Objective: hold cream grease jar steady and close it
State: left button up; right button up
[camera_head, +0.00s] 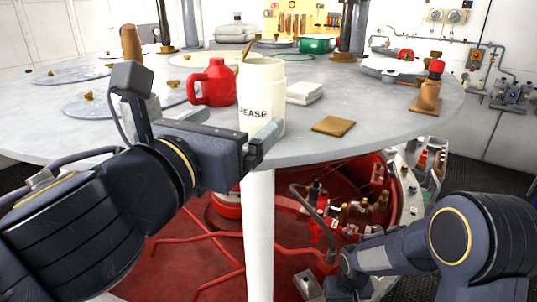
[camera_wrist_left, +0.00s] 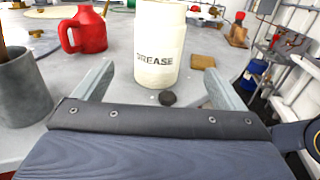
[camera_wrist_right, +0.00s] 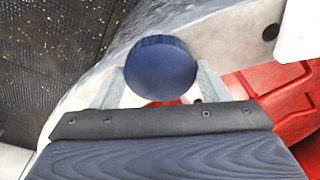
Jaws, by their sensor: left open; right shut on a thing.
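The cream grease jar (camera_head: 262,110) stands upright on the round grey table, lettered GREASE. It also shows in the left wrist view (camera_wrist_left: 160,45), with its top cut off there. My left gripper (camera_wrist_left: 160,76) is open, its fingers spread on the near side of the jar and pointing at it, apart from it. My right gripper (camera_wrist_right: 160,86) is shut on a round dark blue lid (camera_wrist_right: 160,66), low and away from the jar, over the deck. The lid cannot be made out in the head view.
A brown square pad (camera_head: 333,126) lies to the right. Red pipes (camera_head: 215,260) run below the table.

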aim_at(253, 109)
pick_arm(q)
jog(key=shift+s, duration=0.1)
pick_arm(e)
jog(key=shift+s, duration=0.1)
pick_arm(q)
jog(key=x, duration=0.7)
jog(key=shift+a, duration=0.1)
jog(key=x, duration=0.5)
jog(key=shift+f, duration=0.4)
jog(key=c, duration=1.3)
